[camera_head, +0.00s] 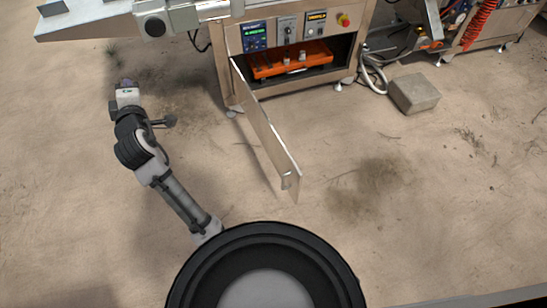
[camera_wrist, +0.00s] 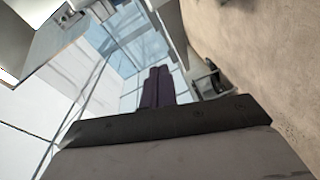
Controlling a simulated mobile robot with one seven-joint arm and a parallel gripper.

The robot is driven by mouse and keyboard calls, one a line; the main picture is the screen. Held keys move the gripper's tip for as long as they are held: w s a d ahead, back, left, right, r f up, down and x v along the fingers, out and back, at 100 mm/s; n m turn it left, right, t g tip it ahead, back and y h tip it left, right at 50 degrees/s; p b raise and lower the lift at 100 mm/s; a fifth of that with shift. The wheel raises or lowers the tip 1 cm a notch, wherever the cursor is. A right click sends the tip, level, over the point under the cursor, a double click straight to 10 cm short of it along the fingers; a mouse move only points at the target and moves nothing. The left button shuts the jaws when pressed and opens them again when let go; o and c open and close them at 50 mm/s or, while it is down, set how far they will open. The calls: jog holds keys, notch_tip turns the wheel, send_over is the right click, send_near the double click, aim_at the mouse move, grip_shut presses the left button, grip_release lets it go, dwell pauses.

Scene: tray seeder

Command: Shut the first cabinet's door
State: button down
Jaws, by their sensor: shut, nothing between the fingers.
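The first cabinet (camera_head: 224,72) stands at the top centre of the head view, under a control panel. Its door (camera_head: 268,135) is a thin metal panel hinged at the cabinet's left side. It stands wide open, swung out toward me, with a small handle (camera_head: 290,181) near its free end. My gripper (camera_head: 125,82) is left of the door, clear of it and pointing toward the top of the picture. In the wrist view the dark fingers of my gripper (camera_wrist: 158,88) are together with nothing between them. The door cannot be made out clearly in the wrist view.
Inside the cabinet is an orange tray (camera_head: 260,70) with small items. A grey block (camera_head: 413,93) and pale hoses (camera_head: 372,72) lie on the floor to the right. A metal ledge (camera_head: 85,22) juts out at the upper left. The floor between my arm and the door is clear.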

jog(key=w+d+f+n+g+h, duration=0.15)
jog(key=d+f+g+h, duration=0.4)
jog(key=d+f, duration=0.9)
jog(key=s+d+f+n+g+h+p, duration=0.1)
jog(key=s+d+f+g+h, duration=0.3)
jog(key=s+d+f, duration=0.35)
jog(key=s+d+f+n+g+h+p, duration=0.1)
jog(key=s+d+f+g+h, duration=0.35)
jog(key=d+f, duration=0.55)
jog(key=w+d+f+t, duration=0.1)
jog(key=w+d+f, duration=0.4)
jog(key=d+f, duration=0.2)
jog(key=shift+d, duration=0.8)
jog(key=shift+f, duration=0.1)
